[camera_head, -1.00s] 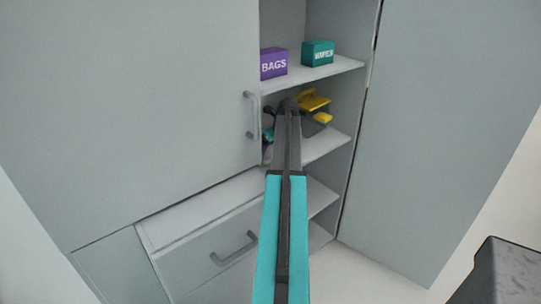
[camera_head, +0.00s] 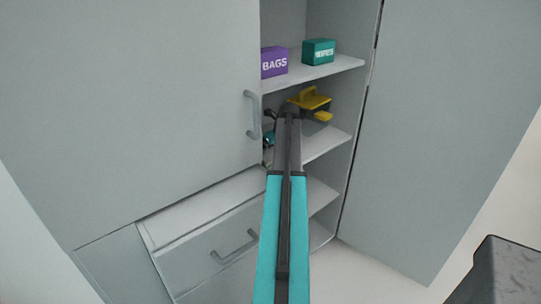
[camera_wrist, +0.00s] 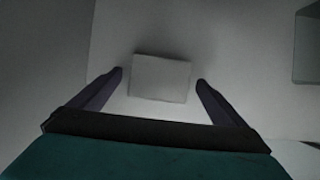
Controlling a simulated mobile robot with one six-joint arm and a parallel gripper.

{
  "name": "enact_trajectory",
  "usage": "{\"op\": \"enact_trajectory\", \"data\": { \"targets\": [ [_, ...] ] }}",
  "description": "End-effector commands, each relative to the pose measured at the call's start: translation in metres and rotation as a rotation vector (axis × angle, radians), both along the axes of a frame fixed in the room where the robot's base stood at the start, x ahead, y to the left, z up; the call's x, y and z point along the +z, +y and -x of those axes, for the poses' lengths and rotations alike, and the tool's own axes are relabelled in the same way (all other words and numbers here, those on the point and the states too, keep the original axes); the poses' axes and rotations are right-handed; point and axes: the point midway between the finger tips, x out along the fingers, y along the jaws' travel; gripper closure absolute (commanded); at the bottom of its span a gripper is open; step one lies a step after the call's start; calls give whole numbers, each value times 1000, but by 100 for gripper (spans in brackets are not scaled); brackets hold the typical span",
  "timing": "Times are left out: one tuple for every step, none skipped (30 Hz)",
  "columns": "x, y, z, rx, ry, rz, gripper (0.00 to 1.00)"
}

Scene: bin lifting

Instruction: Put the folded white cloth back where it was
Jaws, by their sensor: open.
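In the wrist view the folded white cloth (camera_wrist: 160,77) is a pale flat rectangle on a light surface. My gripper (camera_wrist: 160,84) has its two dark fingers spread, one to the left and one to the right of the cloth. Gaps show between the cloth and both fingers, so it is not clasped. In the head view my arm reaches into the open cabinet at the middle shelf (camera_head: 322,146). The arm hides most of the gripper there, and I cannot see the cloth in that view.
A yellow-handled item (camera_head: 311,99) is just right of my arm's end. A purple BAGS box (camera_head: 274,62) and a teal box (camera_head: 319,52) stand on the shelf above. A closed door (camera_head: 150,100) is left of the opening. A drawer (camera_head: 205,258) is below.

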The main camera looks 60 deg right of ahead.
Motion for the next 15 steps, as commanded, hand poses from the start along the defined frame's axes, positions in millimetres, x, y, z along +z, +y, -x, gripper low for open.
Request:
{"op": "enact_trajectory", "data": {
  "targets": [
    [0,0,0,0,0,0,4],
    [0,0,0,0,0,0,4],
    [1,0,0,0,0,0,4],
    [1,0,0,0,0,0,4],
    [2,0,0,0,0,0,4],
    [3,0,0,0,0,0,4],
    [4,0,1,0,0,1,4],
    [6,0,1,0,0,1,4],
    [8,0,2,0,0,1,4],
    [10,1,3,0,0,0,4],
    [12,1,4,0,0,0,4],
    [15,1,5,-1,-1,1,4],
    [18,2,7,-1,-1,1,4],
    [21,2,8,-1,0,2,4],
    [25,3,10,-1,-1,2,4]
  ]
}}
